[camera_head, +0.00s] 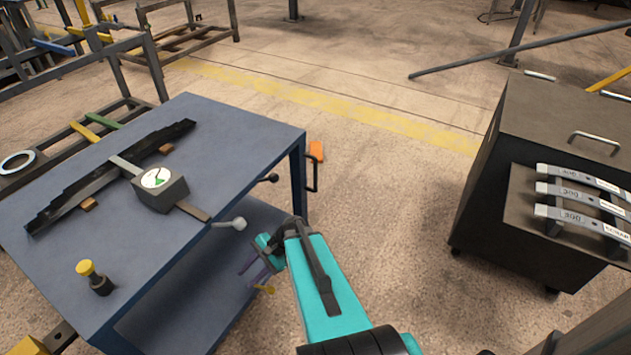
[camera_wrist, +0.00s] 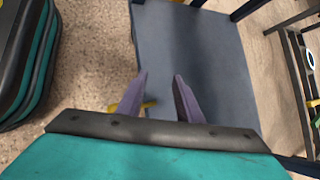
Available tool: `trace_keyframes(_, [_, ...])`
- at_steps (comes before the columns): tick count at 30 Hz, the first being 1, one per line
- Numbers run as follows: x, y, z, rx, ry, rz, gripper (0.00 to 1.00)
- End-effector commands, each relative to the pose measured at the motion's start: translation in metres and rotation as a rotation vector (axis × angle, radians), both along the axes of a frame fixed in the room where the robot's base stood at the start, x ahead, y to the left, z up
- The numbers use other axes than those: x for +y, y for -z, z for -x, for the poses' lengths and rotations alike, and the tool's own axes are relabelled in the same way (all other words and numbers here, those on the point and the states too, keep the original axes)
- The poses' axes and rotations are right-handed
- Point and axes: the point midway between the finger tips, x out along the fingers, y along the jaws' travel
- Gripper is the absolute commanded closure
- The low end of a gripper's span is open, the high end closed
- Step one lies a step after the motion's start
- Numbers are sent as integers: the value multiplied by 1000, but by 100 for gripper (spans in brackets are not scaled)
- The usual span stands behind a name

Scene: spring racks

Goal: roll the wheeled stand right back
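A dark, boxy stand (camera_head: 525,215) on small black casters is at the right of the head view, with metal handles on its top. It looks like the wheeled stand. Several labelled grey bars (camera_head: 575,190) lie on its front ledge. My gripper (camera_head: 256,275) is well to the left of it, low beside the blue table (camera_head: 235,125). In the wrist view my gripper's purple fingers (camera_wrist: 160,77) are apart with nothing between them, above a blue surface (camera_wrist: 200,45). A small yellow piece (camera_wrist: 132,106) shows behind the left finger.
The blue table bears a dark stepped bar (camera_head: 75,195), a dial gauge block (camera_head: 160,187) and a yellow-capped bottle (camera_head: 95,278). A dark side handle (camera_head: 313,172) juts from the table. Bare floor (camera_head: 390,180) lies between table and stand. A long pole (camera_head: 520,50) crosses behind the stand.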

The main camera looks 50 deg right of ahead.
Motion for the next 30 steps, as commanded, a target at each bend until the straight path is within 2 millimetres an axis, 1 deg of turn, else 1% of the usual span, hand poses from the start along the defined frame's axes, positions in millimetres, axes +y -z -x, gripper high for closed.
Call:
trace_keyframes(1, [-15, 9, -9, -11, 61, -23, 68])
trace_keyframes(2, [-24, 8, -13, -16, 99, -38, 68])
trace_keyframes(5, [-51, 4, -27, -37, 215, -93, 68])
trace_keyframes(9, [-94, -3, -43, -69, 375, -174, 68])
trace_keyframes(11, [-113, -7, -48, -85, 441, -211, 68])
trace_keyframes(15, [-161, -17, -56, -125, 587, -301, 68])
trace_keyframes(17, [-181, -22, -57, -144, 647, -341, 68])
trace_keyframes(19, [-206, -28, -57, -168, 715, -388, 68])
trace_keyframes(23, [-253, -41, -53, -214, 834, -479, 68])
trace_keyframes(24, [-268, -45, -50, -230, 867, -509, 68])
trace_keyframes(26, [-289, -52, -45, -254, 917, -552, 68])
trace_keyframes(27, [-304, -57, -41, -271, 949, -583, 68])
trace_keyframes(29, [-326, -63, -34, -296, 996, -628, 68])
trace_keyframes(30, [-340, -68, -29, -313, 1025, -659, 68])
